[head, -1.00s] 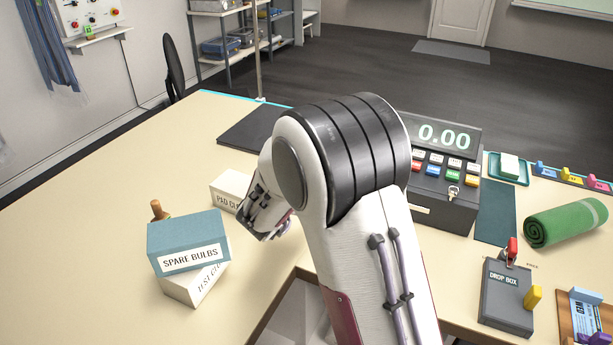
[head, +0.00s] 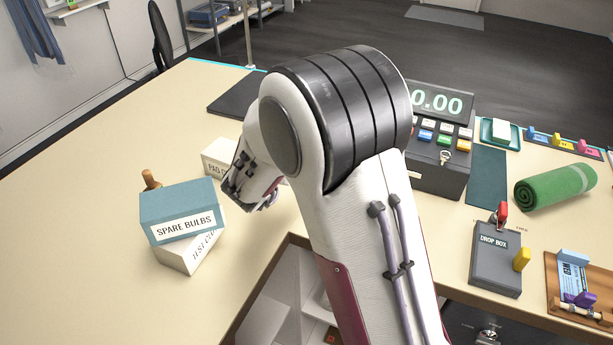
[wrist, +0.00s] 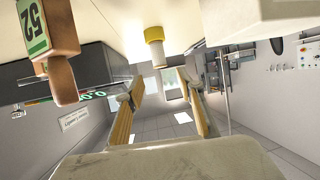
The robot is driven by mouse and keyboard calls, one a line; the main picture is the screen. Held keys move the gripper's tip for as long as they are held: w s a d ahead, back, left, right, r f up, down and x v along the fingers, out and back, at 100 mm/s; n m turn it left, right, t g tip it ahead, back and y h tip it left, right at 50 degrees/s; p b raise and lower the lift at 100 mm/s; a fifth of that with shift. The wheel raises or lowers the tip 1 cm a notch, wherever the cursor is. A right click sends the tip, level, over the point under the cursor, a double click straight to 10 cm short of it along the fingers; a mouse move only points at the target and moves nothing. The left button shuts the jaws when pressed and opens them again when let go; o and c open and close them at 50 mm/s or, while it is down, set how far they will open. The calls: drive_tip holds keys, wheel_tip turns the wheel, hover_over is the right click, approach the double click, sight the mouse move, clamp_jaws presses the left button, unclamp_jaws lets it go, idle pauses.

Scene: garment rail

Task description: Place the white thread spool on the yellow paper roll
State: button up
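In the wrist view the table is at the top, so that picture is upside down. A short yellow cylinder (wrist: 154,34), which looks like the yellow paper roll, stands on the tabletop. A narrower whitish piece (wrist: 158,52) with a tan end shows at its free end; I cannot tell whether this is the white thread spool. My gripper (wrist: 165,92) is open, its two fingers apart with nothing visible between them. The yellow cylinder is beyond the fingertips, apart from them. In the head view my arm covers this area, and neither roll nor spool shows.
A wooden piece with a green 52 tag (wrist: 37,30) is at the wrist view's left. The spare bulbs box (head: 182,212) sits on another box (head: 185,258) at left. The scale (head: 430,165), drop box (head: 496,265) and green roll (head: 556,187) are at right.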

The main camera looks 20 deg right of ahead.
drive_tip(key=s+a+r+n+y, duration=0.5)
drive_tip(key=s+a+r+y, duration=0.4)
drive_tip(key=s+a+r, duration=0.3)
drive_tip(key=s+d+f+n+g, duration=0.1)
drive_tip(key=s+d+f+g, duration=0.1)
drive_tip(key=s, duration=1.1)
drive_tip(key=s+d+f+n+g+h, duration=0.1)
drive_tip(key=s+d+f+g, duration=0.1)
drive_tip(key=s, duration=1.2)
drive_tip(key=shift+s+d+f+g, duration=0.15)
drive_tip(key=shift+s+d+g, duration=0.15)
drive_tip(key=shift+d+g, duration=0.55)
drive_tip(key=shift+d+t, duration=0.25)
